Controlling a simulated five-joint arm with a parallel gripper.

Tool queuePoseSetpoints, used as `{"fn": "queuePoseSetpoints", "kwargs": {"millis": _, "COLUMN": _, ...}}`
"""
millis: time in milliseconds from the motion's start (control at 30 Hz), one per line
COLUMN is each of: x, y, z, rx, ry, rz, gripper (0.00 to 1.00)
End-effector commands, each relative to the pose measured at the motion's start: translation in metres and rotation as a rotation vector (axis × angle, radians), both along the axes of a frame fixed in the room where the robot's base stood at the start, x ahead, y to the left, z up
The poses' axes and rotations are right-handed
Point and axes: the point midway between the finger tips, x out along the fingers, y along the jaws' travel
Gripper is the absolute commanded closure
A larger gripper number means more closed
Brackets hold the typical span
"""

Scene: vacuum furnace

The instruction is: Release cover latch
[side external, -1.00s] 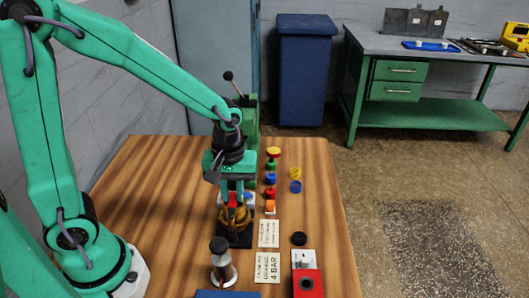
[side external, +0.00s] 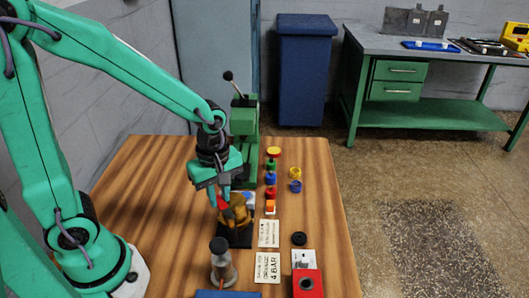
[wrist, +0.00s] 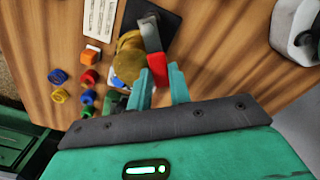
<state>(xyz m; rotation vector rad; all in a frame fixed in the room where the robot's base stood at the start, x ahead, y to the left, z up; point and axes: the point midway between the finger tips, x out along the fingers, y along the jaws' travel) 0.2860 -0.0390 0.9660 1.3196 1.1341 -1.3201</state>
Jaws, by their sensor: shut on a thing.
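A brass-coloured round body (side external: 241,212) stands on a dark square base (side external: 234,238) on the wooden table. It also shows in the wrist view (wrist: 129,55), left of the latch. The cover latch is a grey metal lever (wrist: 149,34) with a red handle (wrist: 157,65). In the side view the red handle (side external: 223,203) is at the left of the brass body. My gripper (wrist: 158,76) is shut on the red handle, with one finger on either side of it. My gripper (side external: 223,200) is tilted in the side view and hides part of the latch.
A green press (side external: 243,125) with a lever stands behind my gripper. Coloured rings and knobs (side external: 270,180) lie to the right. Printed cards (side external: 268,266), a red block (side external: 307,284) and a black-topped cylinder (side external: 223,265) are in front. The left of the table is clear.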

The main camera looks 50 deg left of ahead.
Motion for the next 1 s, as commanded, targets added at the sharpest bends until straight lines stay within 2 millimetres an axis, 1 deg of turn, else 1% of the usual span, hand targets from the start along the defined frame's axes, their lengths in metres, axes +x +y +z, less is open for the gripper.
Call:
{"fn": "queuePoseSetpoints", "kwargs": {"millis": 333, "x": -0.017, "y": 0.000, "z": 0.001, "rx": 0.000, "ry": -0.002, "rz": 0.329, "gripper": 1.00}}
{"fn": "queuePoseSetpoints", "kwargs": {"millis": 700, "x": -0.033, "y": -0.006, "z": 0.001, "rx": 0.000, "ry": -0.001, "rz": 0.671, "gripper": 1.00}}
{"fn": "queuePoseSetpoints", "kwargs": {"millis": 1000, "x": -0.041, "y": -0.012, "z": 0.001, "rx": -0.001, "ry": -0.002, "rz": 0.871, "gripper": 1.00}}
